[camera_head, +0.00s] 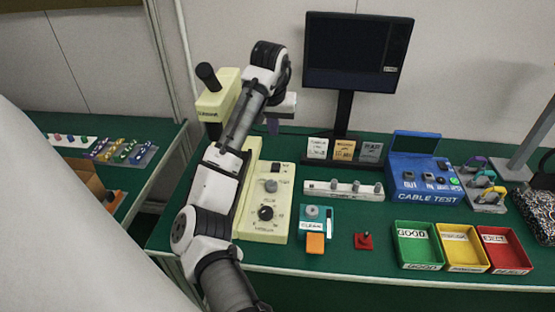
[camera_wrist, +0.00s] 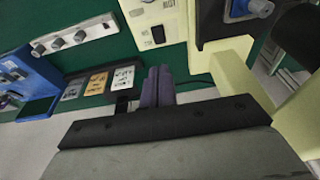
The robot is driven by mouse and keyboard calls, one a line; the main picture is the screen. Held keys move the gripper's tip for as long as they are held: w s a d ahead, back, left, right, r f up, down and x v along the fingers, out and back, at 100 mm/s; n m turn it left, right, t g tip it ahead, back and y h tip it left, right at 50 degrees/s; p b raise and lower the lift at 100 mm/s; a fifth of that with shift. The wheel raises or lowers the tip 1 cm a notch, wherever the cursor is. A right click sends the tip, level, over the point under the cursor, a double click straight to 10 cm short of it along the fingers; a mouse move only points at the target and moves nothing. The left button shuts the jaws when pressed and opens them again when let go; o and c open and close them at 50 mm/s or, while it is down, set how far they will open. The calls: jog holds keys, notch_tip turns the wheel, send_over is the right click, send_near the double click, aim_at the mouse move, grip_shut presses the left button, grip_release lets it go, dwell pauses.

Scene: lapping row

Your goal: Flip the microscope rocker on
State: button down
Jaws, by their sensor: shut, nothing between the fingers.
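The microscope (camera_head: 218,98) is cream, with a dark eyepiece, and stands at the left of the green table, partly hidden behind my arm. Its base panel (camera_head: 281,205) carries a grey knob, a black dial and a small dark rocker (camera_head: 275,168) near the far end. In the wrist view the rocker (camera_wrist: 158,34) shows as a black patch on the cream panel; which way it is tipped is too small to tell. My gripper (camera_head: 272,127) is above the far part of the base, apart from the rocker. Its purple fingers (camera_wrist: 157,86) are together and empty.
A monitor (camera_head: 357,52) stands behind. To the right are a strip of knobs (camera_head: 343,189), sign cards (camera_head: 344,150), a blue cable tester (camera_head: 424,178) and green, yellow and red bins (camera_head: 418,245). An orange block (camera_head: 315,243) and red switch (camera_head: 364,240) sit in front.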

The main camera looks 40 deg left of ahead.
jog(key=p, duration=0.3)
send_near(276, 167)
jog(key=x, duration=0.5)
jog(key=shift+s+f, duration=0.1)
jog(key=shift+s, duration=0.05)
jog(key=shift+f, duration=0.45)
jog(key=shift+f, duration=0.15)
